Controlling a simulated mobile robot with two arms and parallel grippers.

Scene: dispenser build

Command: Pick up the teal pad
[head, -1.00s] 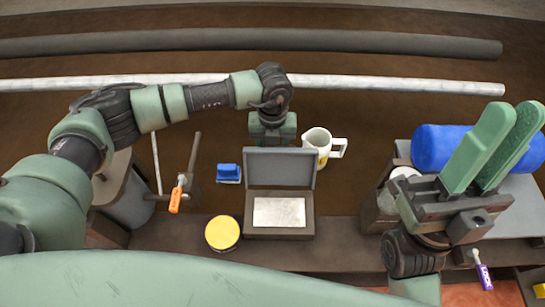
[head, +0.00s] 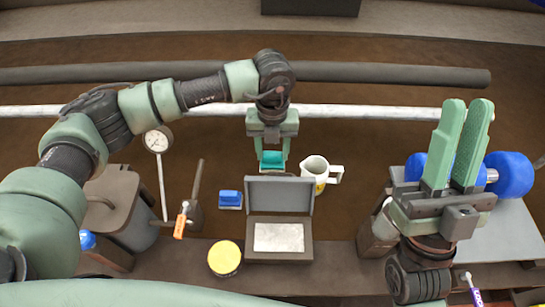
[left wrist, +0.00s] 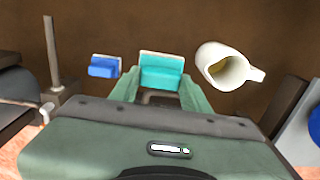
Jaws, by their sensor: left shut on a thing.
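The teal pad (head: 272,160) is a small block with a pale base. It sits between the fingers of my left gripper (head: 272,157), behind the raised lid of the open grey box. In the left wrist view the teal pad (left wrist: 162,72) is gripped between the two green fingertips, with its pale edge at the far side. My left gripper is shut on it. My right gripper (head: 458,145) is at the right, its two green fingers pointing up with nothing seen between them; how far apart they are is hard to judge.
The open grey box (head: 280,238) stands in front of the pad. A blue pad (head: 230,199) lies to its left, and a white mug (head: 317,172) stands close at its right. A yellow-lidded tin (head: 224,258), orange-handled tool (head: 181,222) and dial gauge (head: 157,141) are nearby.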

